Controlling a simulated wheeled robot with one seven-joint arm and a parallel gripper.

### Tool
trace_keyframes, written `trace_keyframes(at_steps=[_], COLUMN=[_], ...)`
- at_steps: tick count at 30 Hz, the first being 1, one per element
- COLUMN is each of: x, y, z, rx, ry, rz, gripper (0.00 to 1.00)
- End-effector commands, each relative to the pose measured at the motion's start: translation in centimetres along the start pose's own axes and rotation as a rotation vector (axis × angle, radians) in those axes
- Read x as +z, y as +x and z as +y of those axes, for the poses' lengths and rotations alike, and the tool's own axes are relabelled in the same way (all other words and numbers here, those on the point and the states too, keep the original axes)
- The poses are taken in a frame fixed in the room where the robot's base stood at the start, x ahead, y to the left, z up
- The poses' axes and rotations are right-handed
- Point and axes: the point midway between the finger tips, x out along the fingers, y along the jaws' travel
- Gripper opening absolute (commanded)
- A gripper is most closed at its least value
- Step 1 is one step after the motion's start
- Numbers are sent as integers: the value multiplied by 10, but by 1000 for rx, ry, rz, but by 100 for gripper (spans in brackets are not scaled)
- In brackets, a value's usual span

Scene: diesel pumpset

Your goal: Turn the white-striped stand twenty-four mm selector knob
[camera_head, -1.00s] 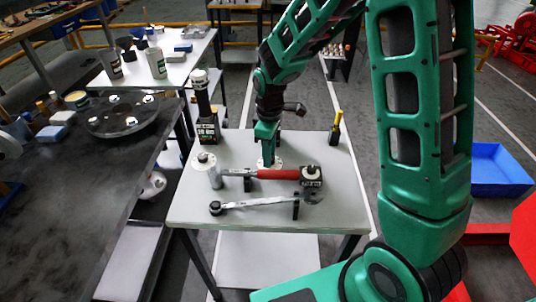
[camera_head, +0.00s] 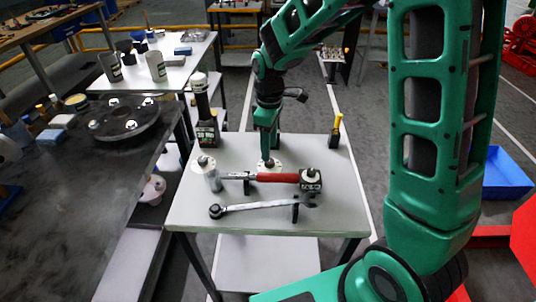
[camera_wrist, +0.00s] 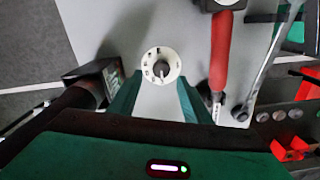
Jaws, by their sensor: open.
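A round white dial with a dark selector knob (camera_wrist: 161,68) sits on the grey table top (camera_wrist: 140,25). The knob has a pale pointer line, and small marks ring the dial. In the head view the same dial (camera_head: 276,166) is partly hidden behind my fingers. My gripper (camera_wrist: 159,98) is open and empty, one green finger to each side of the dial's near edge in the wrist view. In the head view my gripper (camera_head: 268,158) points down above the dial. A gap to the knob cannot be judged. A second white dial with a dark knob (camera_head: 203,162) stands at the table's left.
A dark labelled bottle-shaped item (camera_head: 205,120) stands at left. A yellow-topped tool (camera_head: 336,130) stands at right. The table's front strip is clear.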

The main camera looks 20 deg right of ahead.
Motion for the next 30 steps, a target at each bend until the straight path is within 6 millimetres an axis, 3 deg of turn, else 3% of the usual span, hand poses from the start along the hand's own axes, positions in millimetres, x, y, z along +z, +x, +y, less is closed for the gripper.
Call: trace_keyframes(at_steps=[3, 10, 26, 30], x=[-1, 0, 0, 14], y=[-23, -50, -56, -62], z=[1, 1, 1, 3], rx=[3, 1, 0, 5], ry=[0, 1, 1, 50], rz=[3, 0, -1, -4], gripper=[44, 44, 44, 44])
